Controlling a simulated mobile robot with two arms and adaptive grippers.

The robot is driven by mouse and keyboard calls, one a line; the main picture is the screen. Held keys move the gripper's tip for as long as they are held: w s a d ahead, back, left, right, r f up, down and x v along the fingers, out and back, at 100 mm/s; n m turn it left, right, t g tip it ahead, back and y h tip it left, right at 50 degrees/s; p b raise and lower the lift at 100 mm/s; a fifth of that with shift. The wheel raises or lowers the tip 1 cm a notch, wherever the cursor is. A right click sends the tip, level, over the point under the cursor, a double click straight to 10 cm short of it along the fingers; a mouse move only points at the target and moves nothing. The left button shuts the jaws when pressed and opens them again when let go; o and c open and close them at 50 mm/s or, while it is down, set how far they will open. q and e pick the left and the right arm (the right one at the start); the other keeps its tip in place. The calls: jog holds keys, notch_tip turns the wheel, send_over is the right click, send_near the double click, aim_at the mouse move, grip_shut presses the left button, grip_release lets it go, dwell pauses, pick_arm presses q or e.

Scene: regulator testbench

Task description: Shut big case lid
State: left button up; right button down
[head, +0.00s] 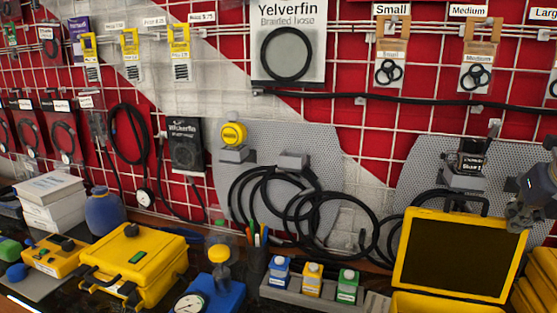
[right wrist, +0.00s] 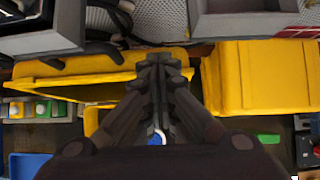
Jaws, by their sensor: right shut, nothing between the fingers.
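The big yellow case stands open at the lower right of the head view. Its lid (head: 515,262) is raised nearly upright, with a dark inner face and yellow rim. A strip of its yellow base (head: 440,303) shows below, cut off by the frame. My right gripper (head: 522,216) is at the lid's upper right corner. In the right wrist view, its fingers (right wrist: 160,62) are together and empty, beside the right end of the yellow lid (right wrist: 100,66). I cannot tell whether they touch it. My left gripper is not in view.
Another yellow case (right wrist: 262,76) lies close to the right of the lid. Left of the lid are small coloured bottles in a grey rack (head: 311,290) and a smaller shut yellow case (head: 133,262). A pegboard panel (head: 430,165) with hanging black hoses stands behind.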

aim_at(521, 239)
pick_arm(q)
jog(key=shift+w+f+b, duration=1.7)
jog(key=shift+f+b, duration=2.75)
jog(key=shift+b, duration=0.45)
pick_arm(e)
jog(key=shift+s+a+f, duration=0.6)
jog(key=shift+s+a, duration=0.5)
jog(key=shift+s, duration=2.5)
jog(key=shift+s+a+f, duration=0.55)
jog(key=shift+s+a, duration=0.55)
jog(key=shift+s, duration=2.5)
pick_arm(q)
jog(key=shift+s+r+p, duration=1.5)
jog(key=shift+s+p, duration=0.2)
jog(key=shift+p, duration=0.5)
pick_arm(e)
notch_tip(521, 239, up, 6)
